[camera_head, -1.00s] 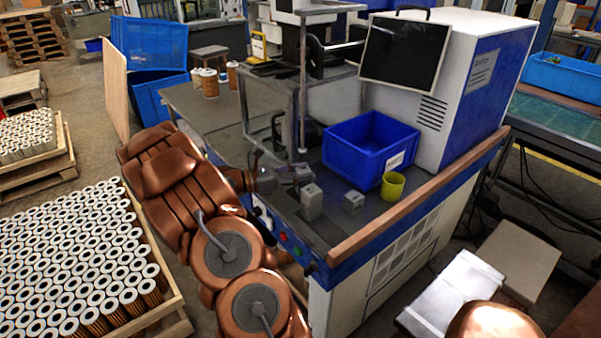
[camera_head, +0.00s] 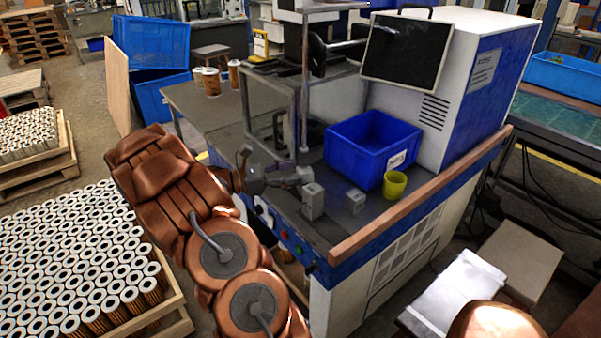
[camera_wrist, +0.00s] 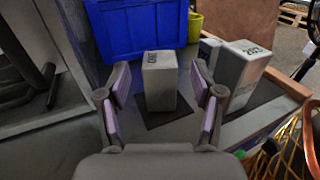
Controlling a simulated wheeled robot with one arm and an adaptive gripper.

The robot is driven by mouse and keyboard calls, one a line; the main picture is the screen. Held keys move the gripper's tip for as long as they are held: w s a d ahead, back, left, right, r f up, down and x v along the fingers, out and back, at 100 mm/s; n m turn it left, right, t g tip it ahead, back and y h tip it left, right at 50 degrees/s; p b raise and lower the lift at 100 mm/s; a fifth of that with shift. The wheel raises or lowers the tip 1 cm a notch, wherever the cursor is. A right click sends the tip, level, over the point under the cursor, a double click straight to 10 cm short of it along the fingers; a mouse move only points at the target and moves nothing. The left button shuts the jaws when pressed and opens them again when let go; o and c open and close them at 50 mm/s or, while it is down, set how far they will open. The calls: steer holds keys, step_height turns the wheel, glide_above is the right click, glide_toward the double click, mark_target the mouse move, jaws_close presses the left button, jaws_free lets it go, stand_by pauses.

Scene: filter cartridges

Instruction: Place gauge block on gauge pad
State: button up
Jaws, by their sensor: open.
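A grey block with dark lettering on top, seemingly the gauge block (camera_wrist: 160,80), stands upright on a dark square pad, seemingly the gauge pad (camera_wrist: 168,119), in the wrist view. My gripper (camera_wrist: 160,95) is open, with a lilac-padded finger on each side of the block and a visible gap to each. In the head view my gripper (camera_head: 274,174) is over the left part of the bench top, and its fingers partly hide this block. A second lettered grey block (camera_head: 313,201) stands to the right, and a smaller grey block (camera_head: 354,201) is further right.
A blue bin (camera_head: 350,160) stands behind the blocks, with a yellow cup (camera_head: 394,185) at its right. A wooden rail (camera_head: 420,198) edges the bench. A metal frame (camera_head: 303,100) rises close behind my gripper. Cartridges (camera_head: 211,82) stand at the bench's far left.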

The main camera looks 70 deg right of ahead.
steer(key=v, duration=0.8)
steer(key=shift+w+a+b, duration=0.25)
steer(key=shift+b, duration=0.05)
steer(key=s+a+m+t+y, duration=0.2)
steer(key=s+a+t+y, duration=0.1)
steer(key=a, duration=1.1)
steer(key=s+a+m+t+y, duration=0.3)
steer(key=s+a+t+y, duration=0.1)
steer(key=a, duration=0.9)
steer(key=s+a+m+t+y, duration=0.2)
steer(key=s+a+t, duration=0.3)
steer(key=a, duration=0.9)
steer(key=shift+s+a+f+y, duration=0.35)
steer(key=shift+f+y, duration=0.1)
steer(key=shift+y, duration=0.45)
steer(key=s+p+v, duration=0.2)
steer(key=p+v, duration=0.8)
steer(key=shift+r+t, duration=0.15)
steer(key=shift+t, duration=0.15)
